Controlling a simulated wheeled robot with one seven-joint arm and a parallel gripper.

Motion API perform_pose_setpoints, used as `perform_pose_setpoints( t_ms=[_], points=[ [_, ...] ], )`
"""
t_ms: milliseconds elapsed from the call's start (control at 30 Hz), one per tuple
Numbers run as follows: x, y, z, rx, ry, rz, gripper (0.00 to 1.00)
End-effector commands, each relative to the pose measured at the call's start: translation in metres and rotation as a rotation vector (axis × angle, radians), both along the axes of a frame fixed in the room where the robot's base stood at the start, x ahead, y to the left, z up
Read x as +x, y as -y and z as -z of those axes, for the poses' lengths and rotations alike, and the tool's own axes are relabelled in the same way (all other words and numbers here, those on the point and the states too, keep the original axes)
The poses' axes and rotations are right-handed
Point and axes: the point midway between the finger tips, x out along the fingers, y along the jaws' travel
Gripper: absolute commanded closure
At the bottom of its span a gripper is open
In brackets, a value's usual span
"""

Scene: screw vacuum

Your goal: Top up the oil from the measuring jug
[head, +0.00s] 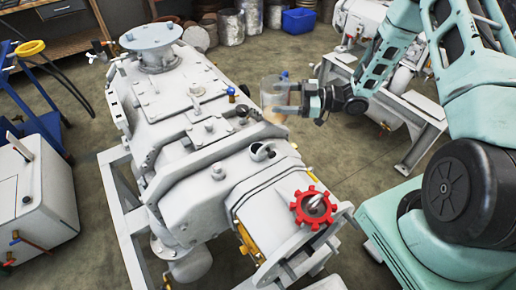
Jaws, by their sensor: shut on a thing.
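The measuring jug (276,92) is a clear vessel with a little amber liquid low in it. My gripper (294,106) comes in from the right and is shut on the jug's near right side. The jug looks upright, above the right edge of the white vacuum pump (165,95). A round port (262,151) with a dark opening sits on the pump's lower casing, below and slightly left of the jug in the picture. I cannot tell the jug's height above the pump. The fingertips are small and partly merge with the jug.
A red handwheel (312,207) stands on the pump's near end. A small blue-topped fitting (231,94) rises beside the jug. A white tank (32,200) and blue trolley (45,125) are at left. Another machine (385,85) stands behind my arm. Drums and a blue bin (299,20) are at the back.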

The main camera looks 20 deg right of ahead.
Motion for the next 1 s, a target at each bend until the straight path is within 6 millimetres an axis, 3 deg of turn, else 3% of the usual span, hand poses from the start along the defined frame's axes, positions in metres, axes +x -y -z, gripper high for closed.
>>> perform_pose_setpoints(
  t_ms=[367, 800, 1000],
  points=[
    [0.005, 0.006, 0.004, 0.124, -0.104, -0.001, 0.68],
    [0.006, 0.006, -0.041, 0.126, -0.107, -0.001, 0.68],
    [0.006, 0.006, -0.044, 0.126, -0.107, 0.0, 0.68]
  ],
)
